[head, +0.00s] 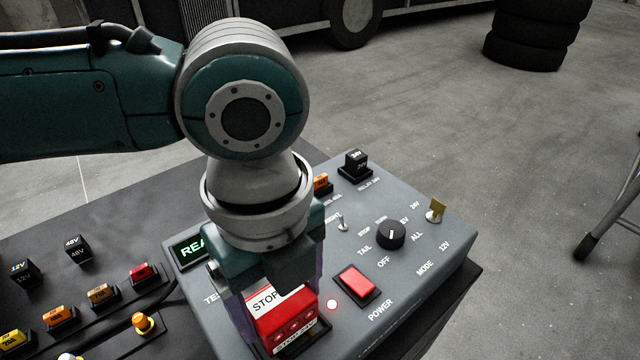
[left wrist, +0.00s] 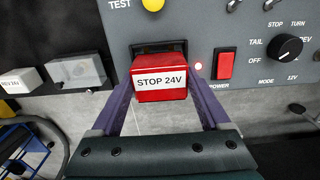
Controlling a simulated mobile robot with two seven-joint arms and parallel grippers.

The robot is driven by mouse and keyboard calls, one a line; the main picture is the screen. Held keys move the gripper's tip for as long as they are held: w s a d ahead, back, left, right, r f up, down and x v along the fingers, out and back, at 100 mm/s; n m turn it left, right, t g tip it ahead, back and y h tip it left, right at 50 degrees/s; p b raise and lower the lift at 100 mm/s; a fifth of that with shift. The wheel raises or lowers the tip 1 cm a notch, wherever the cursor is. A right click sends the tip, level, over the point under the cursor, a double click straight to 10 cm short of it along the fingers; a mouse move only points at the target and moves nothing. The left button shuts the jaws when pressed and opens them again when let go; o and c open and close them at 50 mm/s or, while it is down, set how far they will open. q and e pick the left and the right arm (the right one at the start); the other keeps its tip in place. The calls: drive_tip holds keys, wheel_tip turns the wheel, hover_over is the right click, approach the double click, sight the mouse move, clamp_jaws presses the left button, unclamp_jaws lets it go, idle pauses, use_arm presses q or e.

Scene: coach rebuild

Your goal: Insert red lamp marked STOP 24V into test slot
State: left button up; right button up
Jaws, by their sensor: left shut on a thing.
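The red lamp (head: 284,318) has white labels; the left wrist view reads STOP 24V on the lamp (left wrist: 160,82). My left gripper (head: 278,300) points down over the grey test panel and is shut on the lamp, with a purple finger on each side. The test slot (left wrist: 151,48) is a black-framed opening in the panel. The lamp is lined up at the slot and covers most of its mouth. I cannot tell how deep the lamp sits in it. My right gripper is not in view.
The panel (head: 420,268) carries a red power switch (head: 356,286), a black knob (head: 391,234), a toggle and a lit green display (head: 190,250). Coloured fuses and black relays (head: 78,248) stand on the dark bench at left. Stacked tyres (head: 535,35) are far off.

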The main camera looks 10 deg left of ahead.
sight(280, 301)
use_arm(q)
drive_tip(key=shift+p, duration=0.5)
idle(1.1)
drive_tip(key=shift+f+b, duration=0.5)
drive_tip(key=shift+f, duration=0.25)
drive_tip(key=o, duration=1.2)
drive_tip(key=shift+r, duration=0.1)
drive_tip(key=shift+r, duration=0.1)
wheel_tip(280, 301, up, 11)
drive_tip(key=p, duration=1.2)
drive_tip(key=shift+d, duration=0.1)
